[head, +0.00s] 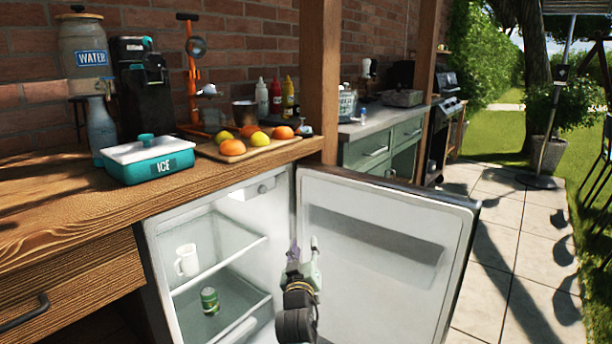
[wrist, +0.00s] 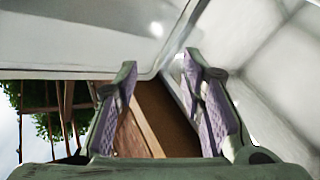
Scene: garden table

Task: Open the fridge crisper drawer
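The fridge (head: 205,225) stands open under the wooden counter, with its white door (head: 375,250) swung out to the right. A pale bar (head: 240,331) shows low in the fridge at the bottom edge of the head view; I cannot tell whether it is the crisper drawer or a shelf front. No drawer handle is clearly visible. My gripper (head: 303,248) is in front of the fridge opening, beside the inner door. In the wrist view my gripper (wrist: 160,66) has its purple-padded fingers wide apart, with nothing held between them.
A white mug (head: 187,260) stands on the upper shelf and a green can (head: 209,301) on the one below. The counter (head: 60,215) above holds a teal ice box (head: 148,160) and a board of fruit (head: 232,156). The open door bounds the space on the right.

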